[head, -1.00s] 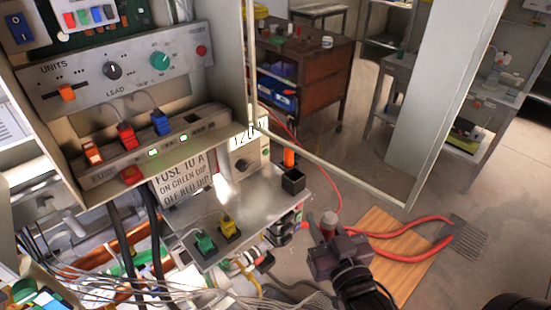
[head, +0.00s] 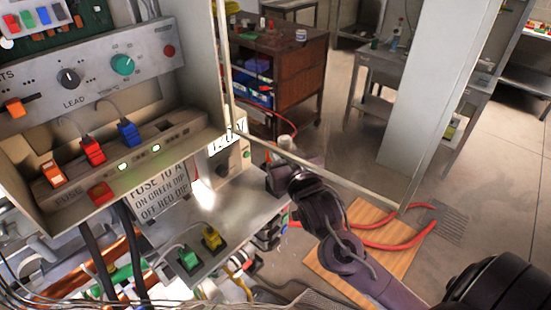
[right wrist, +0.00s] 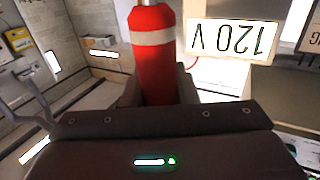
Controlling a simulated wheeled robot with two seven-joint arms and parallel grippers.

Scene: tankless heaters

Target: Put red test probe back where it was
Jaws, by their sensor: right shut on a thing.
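The red test probe (right wrist: 155,55) stands upright between the fingers of my right gripper (right wrist: 158,88) in the right wrist view. It is a red cylinder with a white band. In the head view, my right gripper (head: 283,172) is beside the right end of the metal shelf (head: 240,203), under the open cabinet. A pale piece shows just above the gripper, and I cannot tell whether it is the probe's top. The black square cup seen earlier at the shelf's right end is hidden behind my gripper and wrist. My left gripper is not in view.
The 120 V sign (right wrist: 232,38) is close right of the probe. The cabinet door's lower edge (head: 310,170) runs close behind my right arm. A wooden board (head: 365,225) lies on the floor.

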